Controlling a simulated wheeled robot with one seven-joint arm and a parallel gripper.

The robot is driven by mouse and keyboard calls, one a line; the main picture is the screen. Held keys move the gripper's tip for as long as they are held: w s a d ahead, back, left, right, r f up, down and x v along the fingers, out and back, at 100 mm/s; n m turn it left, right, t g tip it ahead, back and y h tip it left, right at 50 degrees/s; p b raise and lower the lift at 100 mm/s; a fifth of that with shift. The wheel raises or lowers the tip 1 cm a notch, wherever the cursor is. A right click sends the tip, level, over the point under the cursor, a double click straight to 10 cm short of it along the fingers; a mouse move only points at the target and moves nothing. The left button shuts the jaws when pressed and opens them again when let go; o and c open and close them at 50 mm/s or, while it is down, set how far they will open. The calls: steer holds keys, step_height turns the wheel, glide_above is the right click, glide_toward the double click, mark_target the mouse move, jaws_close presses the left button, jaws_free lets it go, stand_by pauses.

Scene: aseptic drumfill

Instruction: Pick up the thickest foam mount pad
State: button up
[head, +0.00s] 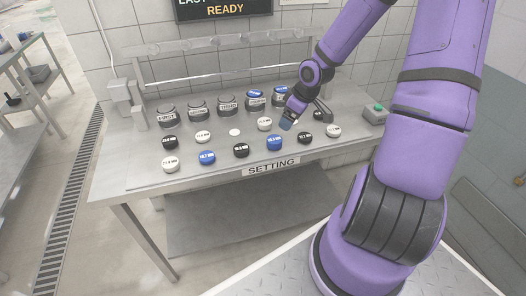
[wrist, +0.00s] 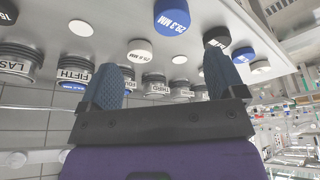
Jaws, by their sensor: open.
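Several round foam pads with mm labels lie on the steel table, in black, white and blue. A blue pad (head: 275,143) in the front row looks tall; a blue pad (wrist: 176,17) marked about 29.3 MM shows in the wrist view. Others include a second blue pad (head: 207,158), a black pad (head: 241,150) and a white pad (head: 170,163). Most labels are too small to compare for certain. My gripper (head: 287,124) is above the table's right half, near a white pad (head: 264,124). Its jaws (wrist: 163,78) are open, with no pad between them.
A row of labelled round holders (head: 227,104) stands along the back; the two at right have blue tops. A low rail is behind them. A box with a green button (head: 375,113) stands at the right. A flat white disc (head: 235,132) lies among the pads.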

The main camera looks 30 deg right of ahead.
mark_target(274, 139)
steer(key=shift+y, duration=0.3)
steer(key=shift+a+x, duration=0.25)
steer(key=shift+x, duration=1.75)
steer(key=shift+a+x, duration=0.2)
steer(key=shift+x, duration=1.85)
steer(key=shift+a+x, duration=0.25)
steer(key=shift+x, duration=1.75)
steer(key=shift+r, duration=0.15)
steer(key=c, duration=1)
steer(key=shift+w+r, duration=0.1)
steer(key=shift+r, duration=0.1)
